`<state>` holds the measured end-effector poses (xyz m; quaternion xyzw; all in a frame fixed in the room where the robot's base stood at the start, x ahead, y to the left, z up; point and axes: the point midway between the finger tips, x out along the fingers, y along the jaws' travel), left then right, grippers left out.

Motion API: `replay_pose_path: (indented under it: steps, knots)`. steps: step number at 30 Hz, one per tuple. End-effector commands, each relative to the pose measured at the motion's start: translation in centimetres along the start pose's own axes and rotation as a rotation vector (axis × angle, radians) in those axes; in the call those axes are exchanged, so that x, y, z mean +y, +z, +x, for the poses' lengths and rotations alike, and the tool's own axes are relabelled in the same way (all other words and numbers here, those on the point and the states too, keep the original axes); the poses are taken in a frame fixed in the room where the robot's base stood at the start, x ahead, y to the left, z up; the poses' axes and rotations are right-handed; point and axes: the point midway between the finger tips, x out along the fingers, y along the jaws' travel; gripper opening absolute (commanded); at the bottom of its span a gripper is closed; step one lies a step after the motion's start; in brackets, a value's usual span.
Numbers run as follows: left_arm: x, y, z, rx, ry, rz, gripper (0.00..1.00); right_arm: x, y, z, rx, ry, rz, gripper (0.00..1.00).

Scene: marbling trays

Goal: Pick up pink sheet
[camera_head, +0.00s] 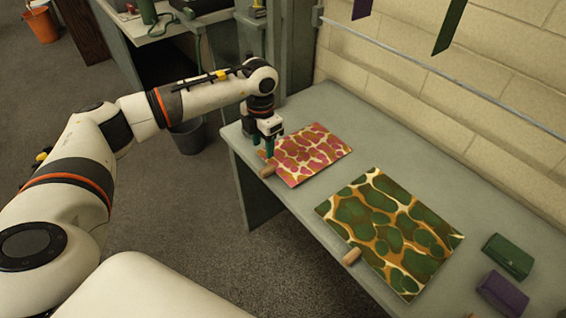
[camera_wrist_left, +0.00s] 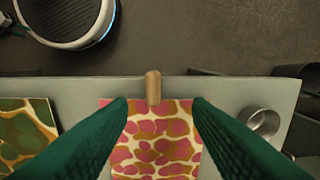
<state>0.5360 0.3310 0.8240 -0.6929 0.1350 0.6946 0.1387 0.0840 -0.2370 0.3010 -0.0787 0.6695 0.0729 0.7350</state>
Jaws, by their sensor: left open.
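The pink sheet (camera_head: 308,154), marbled pink and cream, lies flat on the grey table near its far left end. A small wooden handle (camera_head: 267,171) sits at its front edge. My left gripper (camera_head: 268,146) points down over the left part of the sheet, with its green fingers apart. In the left wrist view, the pink sheet (camera_wrist_left: 155,140) and its wooden handle (camera_wrist_left: 153,88) show between the two open fingers (camera_wrist_left: 160,105), with nothing held. I cannot tell how far the fingertips are above the sheet. My right gripper is not in view.
A green marbled sheet (camera_head: 390,232) with its own wooden handle (camera_head: 351,257) lies nearer on the same table (camera_head: 300,205). A green block (camera_head: 508,256) and a purple block (camera_head: 503,293) lie to the right. A metal ring-like cup (camera_wrist_left: 263,122) stands beside the pink sheet. A brick wall bounds the back.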

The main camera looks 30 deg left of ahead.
Motion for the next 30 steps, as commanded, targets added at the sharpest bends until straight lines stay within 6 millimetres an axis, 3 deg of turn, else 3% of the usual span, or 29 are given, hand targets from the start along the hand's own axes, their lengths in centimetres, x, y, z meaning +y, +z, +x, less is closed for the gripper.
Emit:
replay_pose_path:
  steps: [4, 11, 19, 30]
  knots:
    - [0.2, 0.0, 2.6, -0.002, 0.003, 0.002, 0.45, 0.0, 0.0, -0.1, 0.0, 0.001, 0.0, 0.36]
    - [0.3, -0.1, 4.3, 0.001, 0.003, 0.003, 0.45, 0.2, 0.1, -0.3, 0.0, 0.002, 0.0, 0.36]
    - [1.0, -0.1, 8.1, 0.001, 0.005, 0.002, 0.45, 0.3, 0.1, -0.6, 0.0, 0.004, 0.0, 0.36]
    - [1.0, -0.1, 9.1, 0.003, 0.005, 0.003, 0.42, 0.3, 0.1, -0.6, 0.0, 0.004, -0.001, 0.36]
